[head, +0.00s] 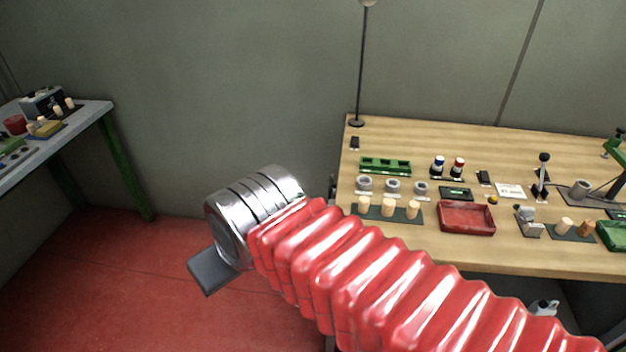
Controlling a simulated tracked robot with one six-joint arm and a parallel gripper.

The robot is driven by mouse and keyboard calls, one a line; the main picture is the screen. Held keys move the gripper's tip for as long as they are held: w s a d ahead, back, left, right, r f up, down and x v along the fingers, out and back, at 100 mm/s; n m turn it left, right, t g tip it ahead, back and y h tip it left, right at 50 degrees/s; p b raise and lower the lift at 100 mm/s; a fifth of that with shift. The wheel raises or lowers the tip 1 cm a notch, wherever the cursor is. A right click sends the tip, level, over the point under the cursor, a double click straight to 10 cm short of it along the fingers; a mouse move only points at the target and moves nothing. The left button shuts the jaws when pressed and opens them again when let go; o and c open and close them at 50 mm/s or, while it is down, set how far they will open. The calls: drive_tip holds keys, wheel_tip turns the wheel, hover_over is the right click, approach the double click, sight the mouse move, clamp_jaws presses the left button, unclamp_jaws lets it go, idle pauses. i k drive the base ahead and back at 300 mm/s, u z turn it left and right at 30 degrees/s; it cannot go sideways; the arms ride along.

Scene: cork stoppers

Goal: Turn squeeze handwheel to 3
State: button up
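No handwheel with a readable scale can be made out. A small grey metal device (528,221) stands near the front edge of the wooden bench, right of the red tray; it may carry a wheel, but it is too small to tell. My arm crosses the lower middle in a red ribbed sleeve ending in a shiny metal wrist. My gripper (210,271) shows only as a dark grey block beyond the wrist, over the red floor and well left of the bench. Its fingers cannot be told apart, and no held object is visible.
The wooden bench (460,140) holds a red tray (466,217), a green rack (385,166), several corks (388,207), grey rings, a black lever (542,172) and a tall lamp pole (361,70). A second table (85,112) stands far left. Floor between them is clear.

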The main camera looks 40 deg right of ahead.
sight(331, 186)
drive_tip(key=z, duration=0.1)
drive_tip(key=i, duration=2.15)
drive_tip(key=z, duration=0.25)
